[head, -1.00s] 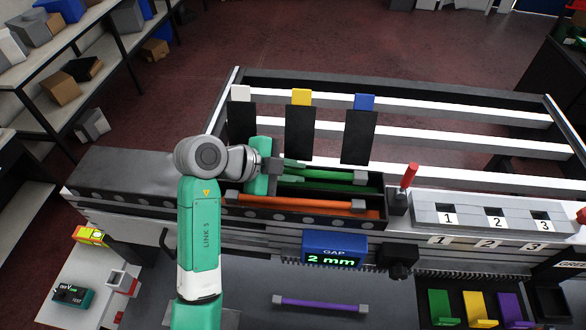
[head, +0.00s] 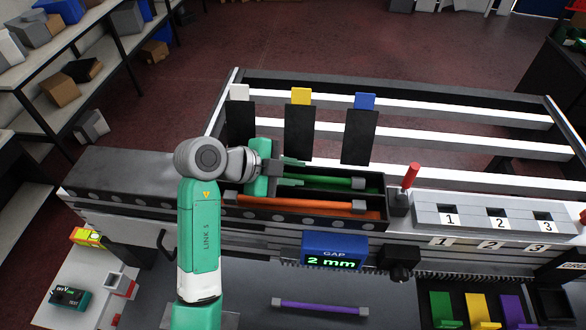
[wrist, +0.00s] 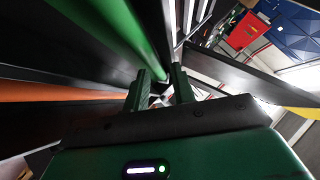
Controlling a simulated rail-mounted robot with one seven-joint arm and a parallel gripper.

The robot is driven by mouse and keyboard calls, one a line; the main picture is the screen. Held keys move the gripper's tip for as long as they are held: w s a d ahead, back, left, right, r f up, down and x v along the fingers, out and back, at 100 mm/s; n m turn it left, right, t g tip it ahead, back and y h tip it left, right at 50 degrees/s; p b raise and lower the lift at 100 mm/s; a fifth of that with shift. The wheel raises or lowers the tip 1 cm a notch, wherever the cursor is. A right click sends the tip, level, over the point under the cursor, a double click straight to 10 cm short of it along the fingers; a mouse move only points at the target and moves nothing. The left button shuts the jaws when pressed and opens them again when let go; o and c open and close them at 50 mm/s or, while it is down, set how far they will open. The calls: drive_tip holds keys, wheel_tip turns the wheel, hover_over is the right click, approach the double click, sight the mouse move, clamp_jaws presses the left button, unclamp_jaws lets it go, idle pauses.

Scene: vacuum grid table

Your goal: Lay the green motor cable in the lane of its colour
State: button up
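The green motor cable (head: 325,182) has a grey end block and lies in the rear channel of the long dark trough; its left end is hidden by my gripper. The orange cable (head: 300,204) lies in the front channel, and also shows in the wrist view (wrist: 50,91). My gripper (head: 292,171) is over the trough at the cable's left part, fingers apart.
A purple cable (head: 320,306) lies on the front surface. White, yellow and blue tabs (head: 301,97) top dark upright plates behind the trough. A red-handled lever (head: 410,176) and a numbered block (head: 495,217) are to the right. Coloured brackets (head: 478,308) stand front right.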

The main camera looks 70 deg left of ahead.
drive_tip(key=shift+s+d+f, duration=0.1)
drive_tip(key=shift+d+f, duration=0.05)
drive_tip(key=shift+f, duration=0.05)
drive_tip(key=v, duration=0.7)
drive_tip(key=shift+s+r+b, duration=0.1)
drive_tip(key=shift+r+b, duration=0.05)
drive_tip(key=shift+b, duration=0.2)
drive_tip(key=shift+s+r, duration=0.2)
drive_tip(key=shift+r, duration=0.05)
drive_tip(key=shift+w, duration=0.1)
